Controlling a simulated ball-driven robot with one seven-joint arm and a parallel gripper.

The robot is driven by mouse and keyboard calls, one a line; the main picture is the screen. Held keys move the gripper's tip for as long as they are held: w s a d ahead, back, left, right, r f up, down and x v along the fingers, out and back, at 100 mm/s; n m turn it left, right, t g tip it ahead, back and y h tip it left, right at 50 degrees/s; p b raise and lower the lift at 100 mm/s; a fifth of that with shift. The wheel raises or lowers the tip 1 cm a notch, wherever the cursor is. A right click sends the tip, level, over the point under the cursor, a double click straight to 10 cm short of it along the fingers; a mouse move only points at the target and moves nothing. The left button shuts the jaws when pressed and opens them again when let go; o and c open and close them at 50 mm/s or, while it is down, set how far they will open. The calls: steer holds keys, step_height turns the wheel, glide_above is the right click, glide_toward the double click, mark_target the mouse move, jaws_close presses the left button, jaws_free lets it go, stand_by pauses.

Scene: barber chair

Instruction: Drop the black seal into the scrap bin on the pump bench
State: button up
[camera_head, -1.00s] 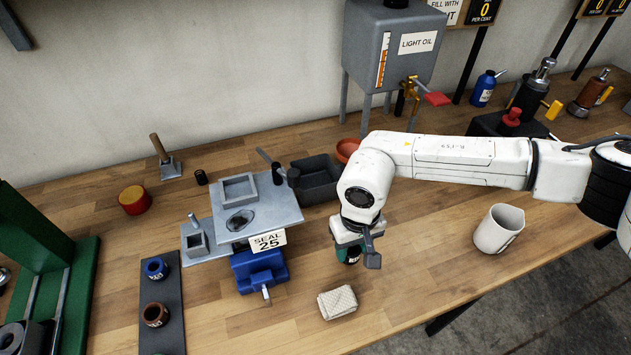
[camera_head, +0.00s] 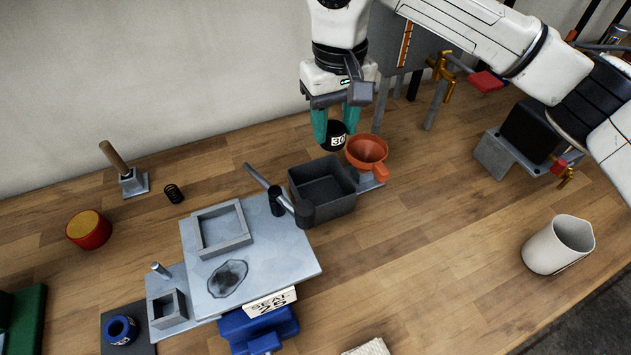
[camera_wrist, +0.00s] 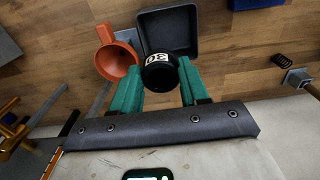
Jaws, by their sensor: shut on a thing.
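My gripper (camera_head: 337,122) is shut on the black seal (camera_head: 334,138), a small black cylinder with a white "30" label between the teal fingers. It is held in the air, behind the scrap bin (camera_head: 322,204), a dark grey open square bin on the bench. In the wrist view the seal (camera_wrist: 160,76) overlaps the near edge of the bin (camera_wrist: 180,30). The visible part of the bin's inside looks empty.
An orange funnel (camera_head: 368,155) stands close beside the bin on the right. A grey metal plate (camera_head: 286,249) with a lever lies in front left. A white mug (camera_head: 559,245) stands far right. The wooden bench (camera_head: 430,230) between is clear.

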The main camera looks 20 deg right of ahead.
mark_target(333, 146)
steer(key=shift+w+f, duration=0.1)
steer(key=shift+f, duration=0.25)
steer(key=shift+f+b, duration=0.85)
steer(key=shift+f, duration=1.6)
steer(key=o, duration=1.1)
step_height(333, 146, up, 11)
steer(key=shift+f+b, duration=0.1)
steer(key=shift+b, duration=0.5)
